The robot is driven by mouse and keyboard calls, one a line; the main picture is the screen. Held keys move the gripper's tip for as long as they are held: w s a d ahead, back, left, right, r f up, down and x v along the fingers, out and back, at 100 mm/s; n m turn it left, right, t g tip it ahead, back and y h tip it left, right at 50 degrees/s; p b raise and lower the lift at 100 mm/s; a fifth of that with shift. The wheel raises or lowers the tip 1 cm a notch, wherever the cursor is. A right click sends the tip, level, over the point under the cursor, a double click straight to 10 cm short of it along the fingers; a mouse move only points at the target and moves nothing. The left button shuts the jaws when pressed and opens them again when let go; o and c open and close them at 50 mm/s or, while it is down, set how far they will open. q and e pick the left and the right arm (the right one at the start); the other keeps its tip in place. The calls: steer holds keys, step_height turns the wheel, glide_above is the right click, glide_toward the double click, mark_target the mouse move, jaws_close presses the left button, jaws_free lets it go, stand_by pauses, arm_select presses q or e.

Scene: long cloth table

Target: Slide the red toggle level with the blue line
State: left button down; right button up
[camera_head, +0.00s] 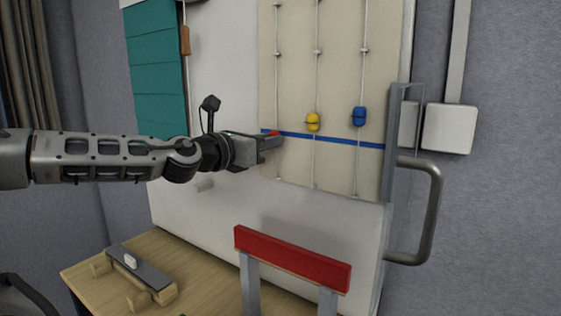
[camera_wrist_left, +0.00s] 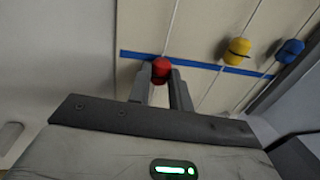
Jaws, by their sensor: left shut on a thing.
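The red toggle (camera_head: 273,133) is on the leftmost cord of the beige panel (camera_head: 340,80), partly hidden by my left gripper (camera_head: 270,141). In the left wrist view, the red toggle (camera_wrist_left: 160,70) sits between the two fingertips, and my left gripper is shut on it. The blue line (camera_head: 341,142) runs across the panel behind the cords. In the left wrist view, the toggle overlaps the blue line (camera_wrist_left: 205,66), with its middle appearing slightly below it. My right gripper is not in view.
A yellow toggle (camera_head: 313,122) and a blue toggle (camera_head: 359,117) hang on neighbouring cords to the right, above the line. A grey handle (camera_head: 433,210) juts out at right. A red-topped rail (camera_head: 290,257) and a wooden table (camera_head: 205,275) are below.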

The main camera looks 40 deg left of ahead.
arm_select(q)
steer(key=shift+r, duration=0.5)
steer(key=c, duration=1.3)
jaws_free()
steer(key=shift+o, duration=0.2)
